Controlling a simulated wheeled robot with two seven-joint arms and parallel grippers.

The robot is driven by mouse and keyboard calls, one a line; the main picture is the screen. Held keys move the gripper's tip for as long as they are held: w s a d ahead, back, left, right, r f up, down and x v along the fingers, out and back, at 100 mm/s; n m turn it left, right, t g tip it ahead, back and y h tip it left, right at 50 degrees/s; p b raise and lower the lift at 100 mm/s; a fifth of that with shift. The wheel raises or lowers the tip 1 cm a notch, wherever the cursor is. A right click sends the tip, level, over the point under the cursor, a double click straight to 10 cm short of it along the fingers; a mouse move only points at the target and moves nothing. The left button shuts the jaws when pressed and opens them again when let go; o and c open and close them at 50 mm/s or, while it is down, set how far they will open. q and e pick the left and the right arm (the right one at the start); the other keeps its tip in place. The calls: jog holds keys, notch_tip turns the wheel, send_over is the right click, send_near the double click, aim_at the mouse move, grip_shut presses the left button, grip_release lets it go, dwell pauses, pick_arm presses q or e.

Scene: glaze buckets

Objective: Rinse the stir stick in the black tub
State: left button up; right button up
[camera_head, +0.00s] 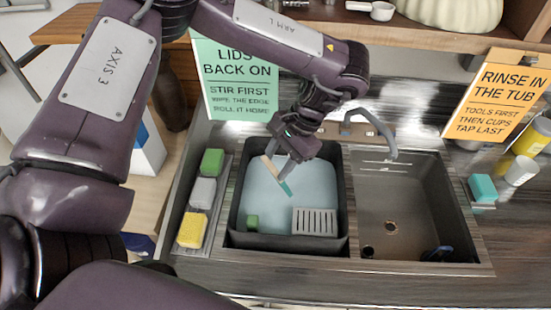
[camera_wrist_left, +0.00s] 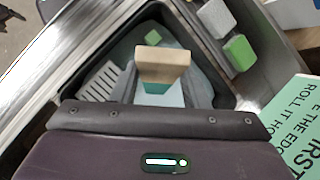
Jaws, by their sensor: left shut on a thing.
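The stir stick (camera_head: 270,167) is pale wood with a teal end, held slanted over the black tub (camera_head: 235,220). Its wooden top (camera_wrist_left: 163,62) and some teal below show in the left wrist view. My left gripper (camera_head: 284,166) is shut on the stick, above the pale blue water (camera_head: 310,180) in the tub. The teal end points down at the water; I cannot tell whether it touches. The tub's rim also shows in the left wrist view (camera_wrist_left: 222,92). My right gripper is not in view.
A shelf overhangs behind.

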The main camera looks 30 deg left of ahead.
pick_arm(q)
jog(key=f, duration=0.1)
jog(key=w+f+b, duration=0.1)
jog(key=f, duration=0.1)
jog(key=shift+w+f+b, duration=0.55)
jog(key=shift+f+b, duration=0.05)
jog(key=shift+f, duration=0.25)
jog(key=shift+w+f+b, duration=0.2)
jog(key=shift+f+b, duration=0.1)
jog(key=shift+f, duration=0.25)
jog(key=f, duration=0.1)
jog(key=w+f+b, duration=0.1)
jog(key=f+b, duration=0.1)
jog(key=f, duration=0.1)
jog(key=shift+w, duration=0.35)
jog(key=shift+w+f+b, duration=0.35)
jog(key=shift+f+b, duration=0.1)
jog(key=shift+f, duration=0.35)
jog(key=shift+w+f+b, duration=0.35)
jog(key=shift+f+b, duration=0.05)
jog(key=shift+f, duration=0.35)
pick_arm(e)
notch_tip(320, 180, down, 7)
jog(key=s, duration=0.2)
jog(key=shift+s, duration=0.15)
